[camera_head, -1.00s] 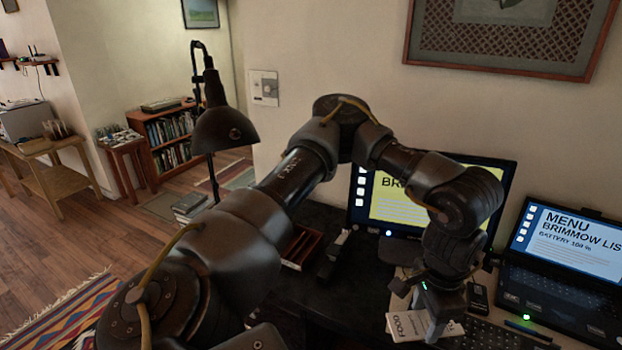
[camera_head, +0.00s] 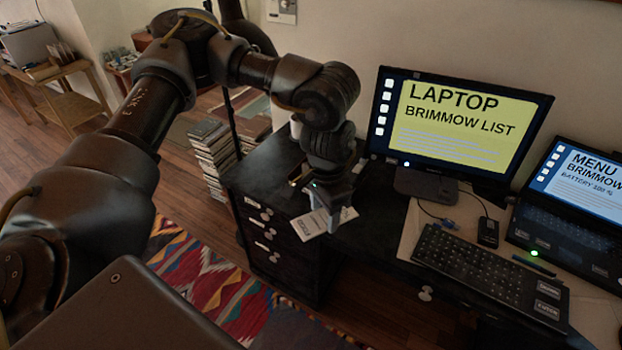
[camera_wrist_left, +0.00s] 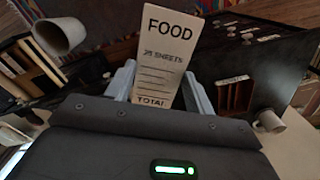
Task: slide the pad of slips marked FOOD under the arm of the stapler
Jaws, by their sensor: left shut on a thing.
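My left gripper (camera_head: 336,212) is shut on the white FOOD pad of slips (camera_head: 310,224) and holds it in front of the dark desk. In the left wrist view the FOOD pad (camera_wrist_left: 163,57) stands out between the two pale fingers of the left gripper (camera_wrist_left: 159,88), its FOOD heading at the far end and its TOTAL line near the fingers. I cannot make out the stapler in either current view; my arm and gripper cover part of the desk top. My right gripper is not in view.
A monitor (camera_head: 455,130), a keyboard (camera_head: 490,275), a mouse (camera_head: 488,232) and a laptop (camera_head: 570,210) occupy the desk's right side. Dark desk top lies bare left of the monitor.

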